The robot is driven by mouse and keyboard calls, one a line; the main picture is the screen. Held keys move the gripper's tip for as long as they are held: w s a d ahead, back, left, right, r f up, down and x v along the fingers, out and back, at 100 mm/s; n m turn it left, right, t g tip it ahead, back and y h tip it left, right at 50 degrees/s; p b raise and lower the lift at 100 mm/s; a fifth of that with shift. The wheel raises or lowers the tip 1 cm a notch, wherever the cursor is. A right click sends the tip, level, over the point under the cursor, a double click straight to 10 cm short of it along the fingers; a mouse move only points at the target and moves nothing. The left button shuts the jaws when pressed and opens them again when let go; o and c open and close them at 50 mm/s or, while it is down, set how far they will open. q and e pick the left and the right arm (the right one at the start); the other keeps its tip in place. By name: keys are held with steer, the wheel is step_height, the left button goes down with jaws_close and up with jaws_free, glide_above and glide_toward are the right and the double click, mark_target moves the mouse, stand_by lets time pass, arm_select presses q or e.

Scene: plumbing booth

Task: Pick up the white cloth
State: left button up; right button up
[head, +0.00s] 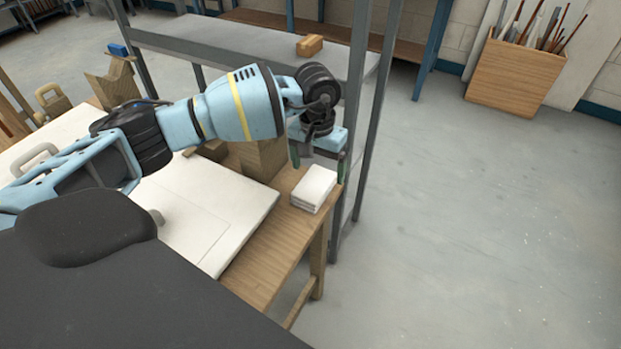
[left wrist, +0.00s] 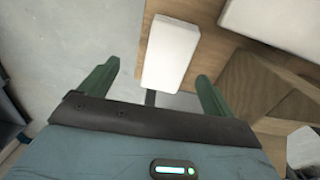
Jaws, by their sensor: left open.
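The white cloth (head: 314,188) is a folded, layered stack lying at the right end of the wooden table. It also shows in the left wrist view (left wrist: 171,52), ahead of the fingers and between their lines. My left gripper (head: 318,162) is just above and behind the cloth, with its fingers pointing down. In the left wrist view my left gripper (left wrist: 155,82) has its two green fingers spread wide, with nothing between them. The fingers appear apart from the cloth. My right gripper is not in view.
The wooden table (head: 262,262) carries a white board (head: 190,205) left of the cloth. A wooden block (head: 262,158) stands close beside the gripper. A grey metal rack (head: 357,110) rises right behind the table's end. Open floor (head: 480,220) lies to the right.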

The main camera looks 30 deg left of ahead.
mark_target(315, 183)
arm_select(q)
steer(key=shift+w+a+r, duration=0.25)
steer(key=shift+a, duration=0.15)
steer(key=shift+w+a+r, duration=0.2)
steer(key=shift+a, duration=0.2)
steer(key=shift+s+d+f, duration=0.1)
steer(key=shift+f, duration=0.6)
steer(key=shift+s+d+f+p, duration=0.1)
steer(key=shift+f+p, duration=0.1)
steer(key=shift+f, duration=1.45)
steer(key=shift+s+d+f+p, duration=0.1)
steer(key=shift+f+p, duration=0.05)
steer(key=shift+f, duration=1.45)
steer(key=shift+c, duration=0.3)
steer(key=c, duration=1)
steer(key=shift+r, duration=0.1)
step_height(315, 183, up, 10)
